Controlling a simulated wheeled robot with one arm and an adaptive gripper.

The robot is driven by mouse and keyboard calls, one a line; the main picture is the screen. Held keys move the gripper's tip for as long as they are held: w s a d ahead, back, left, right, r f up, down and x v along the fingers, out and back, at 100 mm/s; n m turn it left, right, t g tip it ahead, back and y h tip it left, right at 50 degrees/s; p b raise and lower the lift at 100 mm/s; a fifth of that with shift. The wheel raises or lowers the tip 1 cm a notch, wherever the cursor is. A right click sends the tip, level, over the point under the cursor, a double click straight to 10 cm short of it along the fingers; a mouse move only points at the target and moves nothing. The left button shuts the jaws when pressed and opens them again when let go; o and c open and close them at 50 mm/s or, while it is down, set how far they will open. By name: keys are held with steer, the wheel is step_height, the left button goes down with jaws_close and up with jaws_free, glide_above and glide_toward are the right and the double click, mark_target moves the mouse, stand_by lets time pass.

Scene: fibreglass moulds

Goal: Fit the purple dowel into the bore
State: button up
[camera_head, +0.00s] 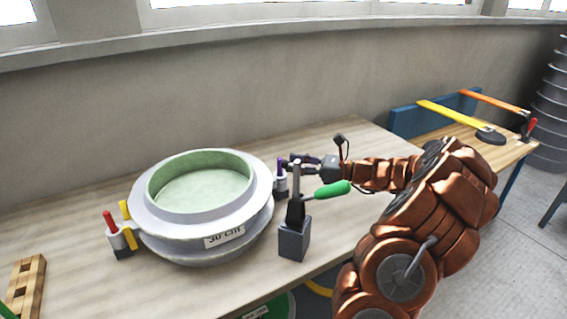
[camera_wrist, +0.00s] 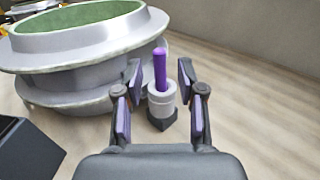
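The purple dowel (camera_wrist: 160,70) stands close to upright in a light grey cylindrical holder (camera_wrist: 161,98) on a dark base. Its lower part is hidden inside the holder, so I cannot tell how deep it sits. The holder also shows in the head view (camera_head: 281,184), against the right side of the mould. My gripper (camera_wrist: 160,82) is open, with one purple-padded finger on each side of the dowel and visible gaps. In the head view my gripper (camera_head: 291,163) reaches in from the right, partly hidden behind a toggle clamp.
The round grey mould (camera_head: 205,240) with a green inside fills the middle of the wooden table. The toggle clamp (camera_head: 294,238) with a green handle stands close in front of my gripper. Another holder (camera_head: 121,238) with red and yellow pieces is at left, near a wooden block (camera_head: 27,285).

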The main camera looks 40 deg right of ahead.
steer(key=v, duration=0.7)
steer(key=shift+s, duration=0.2)
